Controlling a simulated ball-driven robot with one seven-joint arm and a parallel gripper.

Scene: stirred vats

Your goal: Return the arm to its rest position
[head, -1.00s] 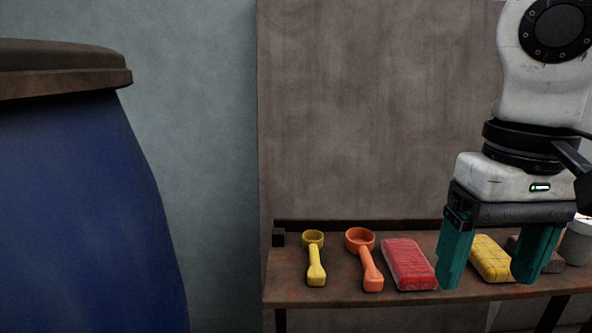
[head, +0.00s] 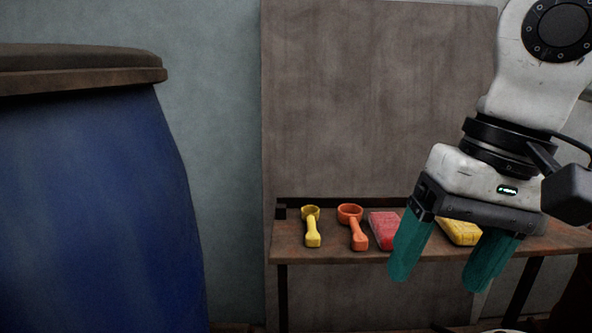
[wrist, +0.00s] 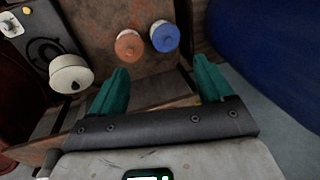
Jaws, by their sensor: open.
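My gripper (head: 436,275) hangs in front of the bench in the head view, its two teal fingers spread apart with nothing between them. It is tilted, with the fingertips toward the lower left. In the wrist view my gripper (wrist: 160,85) is also open and empty. My arm rises from it at the right of the head view.
A rusty bench (head: 293,247) holds a yellow scoop (head: 312,232), an orange scoop (head: 355,232), a red block (head: 384,229) and a yellow block (head: 459,232). A blue vat (head: 95,210) stands left. The wrist view shows orange (wrist: 129,46), blue (wrist: 165,37) and white (wrist: 71,74) round containers.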

